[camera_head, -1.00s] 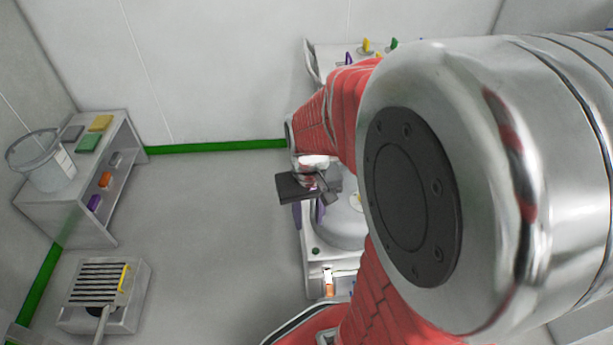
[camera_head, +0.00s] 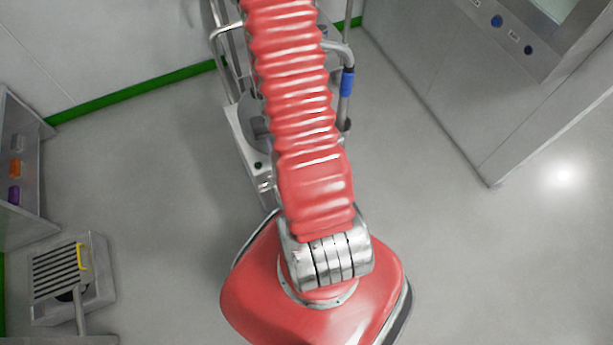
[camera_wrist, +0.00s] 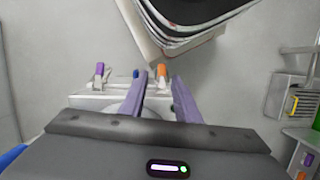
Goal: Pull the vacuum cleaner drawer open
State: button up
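A pale wheeled machine with metal handrails (camera_head: 238,128), likely the vacuum cleaner, stands beyond my base, largely covered by my arm in the head view. In the wrist view its white base (camera_wrist: 88,102) lies beyond my gripper, with a purple part (camera_wrist: 98,74) and an orange part (camera_wrist: 162,73) on its edge. I cannot make out which part is the drawer. My gripper (camera_wrist: 158,82) is open and empty. Its two purple fingers are apart, pointing at that edge near the orange part; contact cannot be told. The head view does not show the fingers.
A slatted box with a yellow handle (camera_head: 82,257) and a pipe stands at lower left, and shows right in the wrist view (camera_wrist: 289,95). A grey shelf unit (camera_head: 25,215) is at left, a tall grey cabinet (camera_head: 450,95) at right.

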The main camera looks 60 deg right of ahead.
jog(key=s+d+f+m, duration=0.1)
jog(key=s+d+f, duration=0.15)
jog(key=f, duration=0.95)
jog(key=s+d+f+m, duration=0.1)
jog(key=s+f, duration=0.3)
jog(key=f, duration=0.8)
jog(key=w+d+f+n+t+h, duration=0.1)
jog(key=w+d+f+t, duration=0.1)
jog(key=d, duration=0.3)
jog(key=shift+w+f+h, duration=0.4)
jog(key=shift+w+f, duration=0.15)
jog(key=shift+f, duration=0.3)
jog(key=shift+d+f, duration=0.1)
jog(key=shift+f, duration=6.8)
grip_shut()
